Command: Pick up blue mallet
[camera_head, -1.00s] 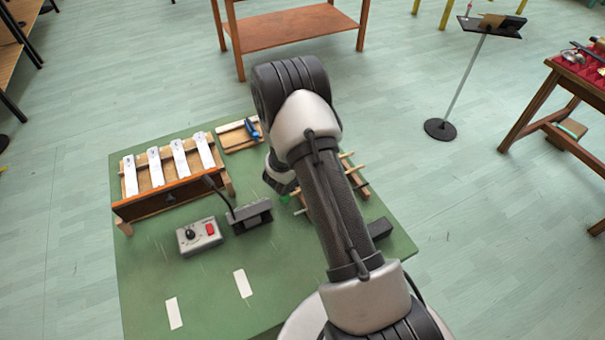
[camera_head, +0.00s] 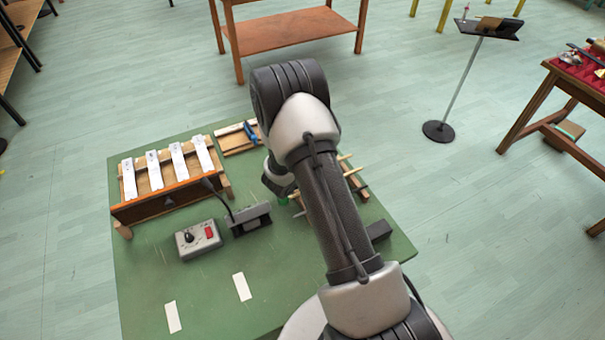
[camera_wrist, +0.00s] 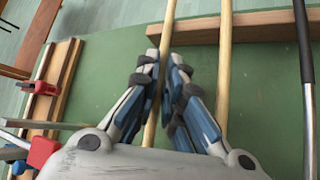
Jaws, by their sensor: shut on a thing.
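In the wrist view my gripper (camera_wrist: 163,68) is shut on a pale wooden stick (camera_wrist: 168,22), which looks like a mallet handle. The stick runs between the fingers and out of the top of the picture. No blue mallet head shows, so I cannot tell this mallet's colour. A second wooden stick (camera_wrist: 224,60) lies to the right of the fingers, apart from them. In the head view my arm hides most of the gripper and the held stick. A small green ball (camera_head: 283,201) shows beside the arm, with stick ends (camera_head: 345,157) on its other side.
A wooden rest bar (camera_wrist: 262,27) crosses under the sticks, and a dark rod (camera_wrist: 303,50) lies further right. On the green board (camera_head: 330,312) stand a bar instrument (camera_head: 165,200), a grey control box (camera_head: 198,239) and a block with a blue clamp (camera_head: 251,132). The front of the board is mostly clear.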

